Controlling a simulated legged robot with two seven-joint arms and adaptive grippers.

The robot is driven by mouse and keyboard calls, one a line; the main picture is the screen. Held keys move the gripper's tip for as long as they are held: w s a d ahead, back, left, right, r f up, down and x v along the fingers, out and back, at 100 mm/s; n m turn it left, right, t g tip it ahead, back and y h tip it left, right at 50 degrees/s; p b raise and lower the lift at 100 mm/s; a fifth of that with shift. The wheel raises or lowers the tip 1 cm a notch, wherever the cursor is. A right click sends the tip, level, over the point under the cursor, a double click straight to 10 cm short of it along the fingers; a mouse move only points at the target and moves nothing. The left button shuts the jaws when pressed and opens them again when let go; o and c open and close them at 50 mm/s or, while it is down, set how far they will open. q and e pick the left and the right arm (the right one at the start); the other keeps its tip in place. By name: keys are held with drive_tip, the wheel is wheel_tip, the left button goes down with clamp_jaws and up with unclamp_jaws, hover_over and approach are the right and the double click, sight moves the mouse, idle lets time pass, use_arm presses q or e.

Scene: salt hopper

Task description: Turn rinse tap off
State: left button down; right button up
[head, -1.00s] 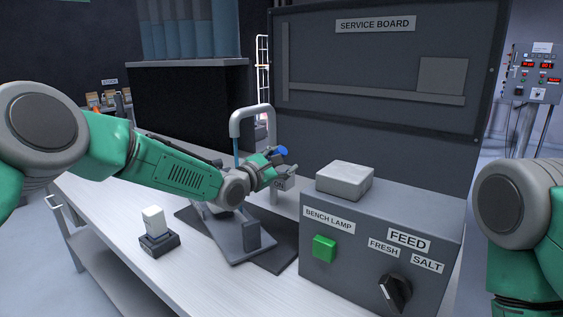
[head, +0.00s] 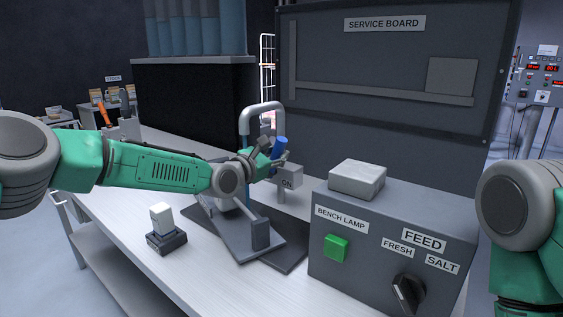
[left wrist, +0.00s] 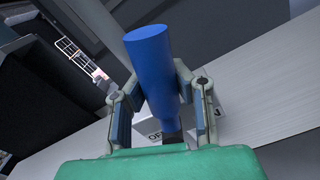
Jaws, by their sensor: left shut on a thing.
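The rinse tap is a grey gooseneck spout (head: 262,107) on the bench, with a thin blue stream (head: 246,146) below its outlet. Beside it stands a grey valve block (head: 289,176) with an ON label facing me. Its blue lever (head: 280,146) stands up, tilted to the right. My left gripper (head: 273,154) is shut on the blue lever. In the left wrist view the lever (left wrist: 152,62) sits between both fingers (left wrist: 160,100), and part of an OFF label (left wrist: 155,137) shows below it. My right gripper is out of view; only its arm shows at the right.
A control box (head: 390,225) with a green button, a FEED knob and a block on top stands at the front right. A dark stand with a white block (head: 161,217) sits on the bench (head: 120,224). The service board (head: 390,70) stands behind.

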use_arm(q)
drive_tip(key=shift+w+a+r+n+b, duration=0.15)
drive_tip(key=shift+w+a+n+b, duration=0.25)
drive_tip(key=shift+n+b, duration=0.35)
drive_tip(key=shift+r+n, duration=0.25)
drive_tip(key=shift+r, duration=0.1)
drive_tip(key=c, duration=1.5)
unclamp_jaws()
drive_tip(key=shift+a, duration=0.1)
drive_tip(key=shift+c, duration=0.2)
drive_tip(key=shift+o, duration=1.3)
drive_tip(key=shift+s, duration=0.2)
drive_tip(key=shift+a, duration=0.1)
drive_tip(key=v, duration=1.2)
